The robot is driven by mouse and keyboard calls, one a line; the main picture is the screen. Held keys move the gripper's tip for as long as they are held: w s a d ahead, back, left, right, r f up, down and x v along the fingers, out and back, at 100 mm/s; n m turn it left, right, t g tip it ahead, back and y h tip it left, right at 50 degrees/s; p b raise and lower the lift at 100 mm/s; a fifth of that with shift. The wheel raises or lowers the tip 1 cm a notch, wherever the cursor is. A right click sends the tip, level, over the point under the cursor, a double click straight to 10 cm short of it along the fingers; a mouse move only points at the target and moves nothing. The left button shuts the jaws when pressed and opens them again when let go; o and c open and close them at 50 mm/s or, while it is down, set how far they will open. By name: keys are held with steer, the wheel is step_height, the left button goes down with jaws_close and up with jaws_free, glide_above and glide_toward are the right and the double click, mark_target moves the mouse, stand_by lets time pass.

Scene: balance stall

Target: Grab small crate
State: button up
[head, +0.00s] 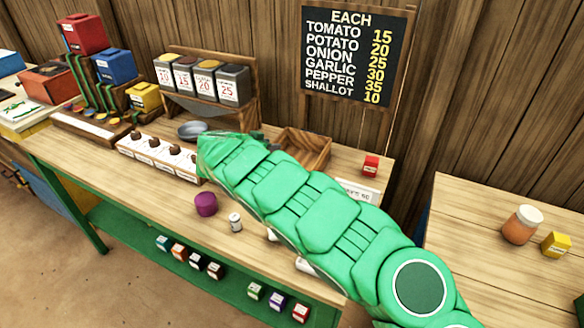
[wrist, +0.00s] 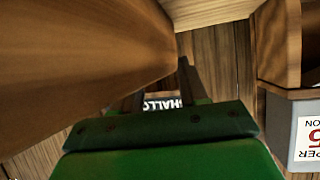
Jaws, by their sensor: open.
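The small wooden crate (head: 312,147) is an open box on the counter below the price board, partly hidden by my green arm in the head view. In the wrist view a large brown wooden surface (wrist: 75,60) fills the upper left, very close; it looks like the crate's side, but I cannot be sure. My gripper (wrist: 160,92) is open, with its two fingers apart and nothing clearly held between them. In the head view my gripper is mostly hidden behind the arm, close to the crate's left side.
A rack of grey labelled bins (head: 205,80) stands left of the crate; one bin (wrist: 308,135) shows close at right in the wrist view. The price board (head: 352,50) stands behind.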

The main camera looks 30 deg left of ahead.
jaws_close()
stand_by(1.2)
